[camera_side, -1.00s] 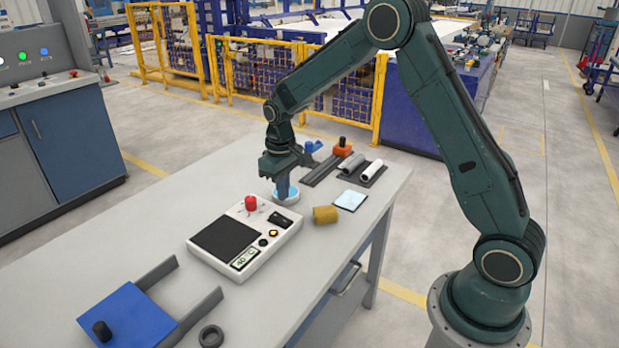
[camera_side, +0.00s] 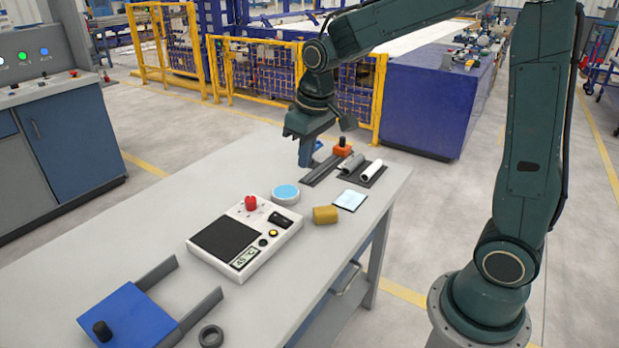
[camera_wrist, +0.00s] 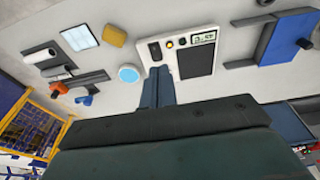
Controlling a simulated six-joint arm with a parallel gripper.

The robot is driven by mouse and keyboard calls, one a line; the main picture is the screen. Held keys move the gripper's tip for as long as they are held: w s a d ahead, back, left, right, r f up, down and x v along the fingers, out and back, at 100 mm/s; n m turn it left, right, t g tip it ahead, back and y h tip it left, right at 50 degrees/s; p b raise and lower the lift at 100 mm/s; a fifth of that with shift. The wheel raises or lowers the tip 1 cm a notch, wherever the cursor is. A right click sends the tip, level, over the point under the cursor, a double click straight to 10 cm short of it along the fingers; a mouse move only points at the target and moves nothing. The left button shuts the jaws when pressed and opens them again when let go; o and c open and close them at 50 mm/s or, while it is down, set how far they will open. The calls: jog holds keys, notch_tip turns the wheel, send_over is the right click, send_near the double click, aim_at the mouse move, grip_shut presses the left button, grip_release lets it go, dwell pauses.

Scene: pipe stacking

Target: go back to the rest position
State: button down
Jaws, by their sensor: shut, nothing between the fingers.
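My gripper (camera_side: 306,160) is shut and empty in the side view. It hangs in the air above the far part of the grey table (camera_side: 150,262), in front of the blue piece on the dark rail. In the wrist view the shut fingers (camera_wrist: 157,82) point out over the table. The round white dish with a light blue top (camera_side: 286,193) stands on the table, apart from the gripper. It also shows in the wrist view (camera_wrist: 129,73), just left of the fingers.
A white hot-plate-like device (camera_side: 262,243) with a red knob stands mid-table. A yellow-brown block (camera_side: 325,214), a pale blue square (camera_side: 350,200), a white roll (camera_side: 371,170) and an orange block (camera_side: 342,150) lie toward the far right. A blue plate (camera_side: 128,317) lies at the near left.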

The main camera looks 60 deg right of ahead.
jog(key=s+a+r+t, duration=0.1)
jog(key=s+r, duration=0.2)
jog(key=s, duration=0.7)
jog(key=s+a+r+t, duration=0.2)
jog(key=s, duration=0.8)
jog(key=shift+s+a+r+t, duration=0.15)
jog(key=shift+s+r+t, duration=0.15)
jog(key=shift+s+r, duration=0.1)
